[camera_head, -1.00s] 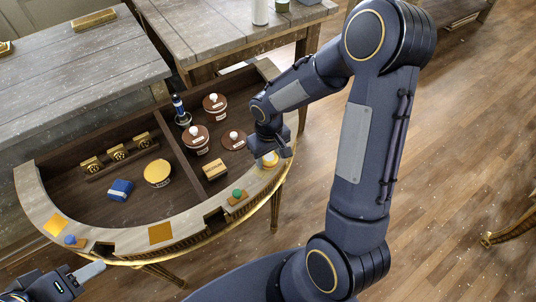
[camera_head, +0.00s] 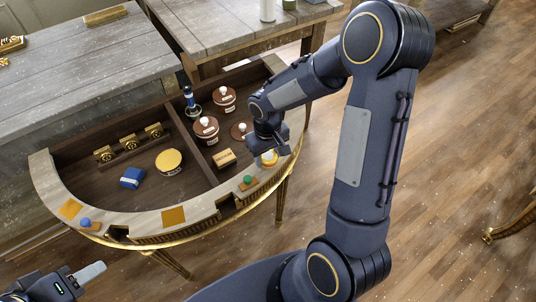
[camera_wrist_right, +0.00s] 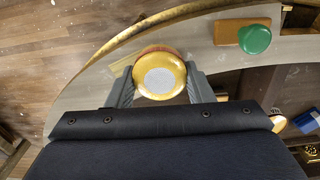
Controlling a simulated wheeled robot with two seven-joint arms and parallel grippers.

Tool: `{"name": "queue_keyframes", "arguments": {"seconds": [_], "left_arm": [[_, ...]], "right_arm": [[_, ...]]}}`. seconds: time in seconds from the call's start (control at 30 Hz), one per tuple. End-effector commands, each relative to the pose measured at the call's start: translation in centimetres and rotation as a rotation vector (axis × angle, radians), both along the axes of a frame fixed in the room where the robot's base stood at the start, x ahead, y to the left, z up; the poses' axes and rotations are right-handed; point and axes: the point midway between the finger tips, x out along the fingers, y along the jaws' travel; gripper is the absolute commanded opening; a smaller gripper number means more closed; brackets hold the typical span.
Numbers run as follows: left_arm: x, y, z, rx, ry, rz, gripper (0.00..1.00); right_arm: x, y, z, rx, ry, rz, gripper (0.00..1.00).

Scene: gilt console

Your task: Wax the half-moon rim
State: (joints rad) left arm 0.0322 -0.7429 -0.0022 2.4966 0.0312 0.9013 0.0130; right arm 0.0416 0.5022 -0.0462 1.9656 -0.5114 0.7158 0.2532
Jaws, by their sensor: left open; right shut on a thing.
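The half-moon table's pale curved rim (camera_head: 140,236) has a gilt edge and bows toward me in the head view. My right gripper (camera_head: 267,151) is over its right part, shut on a round yellow pad (camera_head: 269,158). In the right wrist view the pad (camera_wrist_right: 160,75), with a pale disc on top, sits between the two grey fingers, over the rim (camera_wrist_right: 205,48). Whether it touches the rim is hidden. A faint yellowish patch (camera_wrist_right: 120,78) shows beside it. My left gripper (camera_head: 88,274) is open, off the table at lower left; only one finger shows clearly.
A green knob block (camera_head: 248,182), an orange square (camera_head: 173,216) and a blue knob (camera_head: 85,223) lie along the rim. The recessed tray holds a yellow-lidded tin (camera_head: 169,162), a blue block (camera_head: 132,178), brown lidded pots (camera_head: 206,130) and a wooden block (camera_head: 224,159).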

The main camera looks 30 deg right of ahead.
Motion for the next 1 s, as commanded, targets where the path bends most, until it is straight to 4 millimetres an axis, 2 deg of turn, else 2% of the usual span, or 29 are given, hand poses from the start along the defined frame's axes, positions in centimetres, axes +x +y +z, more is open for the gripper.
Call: {"name": "queue_keyframes", "arguments": {"seconds": [0.03,1.0], "left_arm": [[0.0,0.0,0.5,0.0,0.0,0.0,0.45],[0.0,0.0,4.8,0.0,0.0,0.0,0.45]], "right_arm": [[0.1,0.0,1.2,-0.001,-0.006,0.0,0.26],[0.7,-0.1,6.9,0.0,-0.005,0.0,0.26]]}}
